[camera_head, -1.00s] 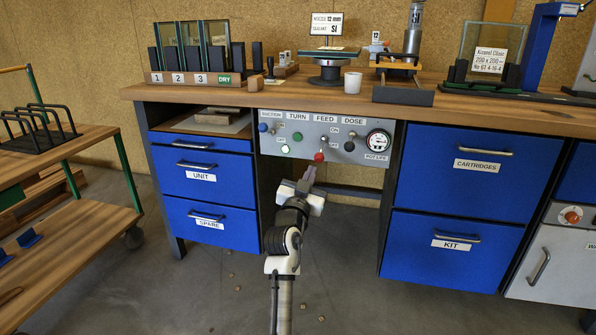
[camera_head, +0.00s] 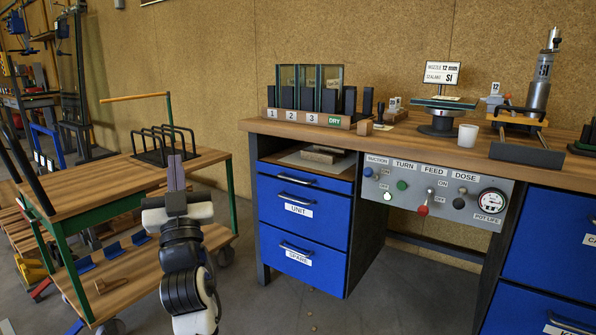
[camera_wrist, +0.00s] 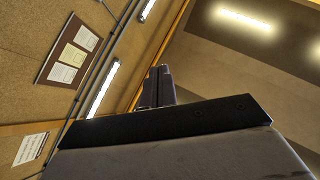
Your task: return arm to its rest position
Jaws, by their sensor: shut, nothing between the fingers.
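My gripper (camera_head: 175,172) points upward in the head view, with its fingers together and nothing between them. It is at the left, in front of the wooden trolley (camera_head: 90,183) as seen from the head camera. My arm is folded up at the bottom of the view. In the wrist view the closed fingers (camera_wrist: 160,84) show at the middle, against the wall and ceiling.
The workbench (camera_head: 395,146) stands to the right with blue drawers (camera_head: 310,190) and a control panel (camera_head: 435,192). A black wire rack (camera_head: 178,145) stands on the trolley. Floor shows between the trolley and the bench.

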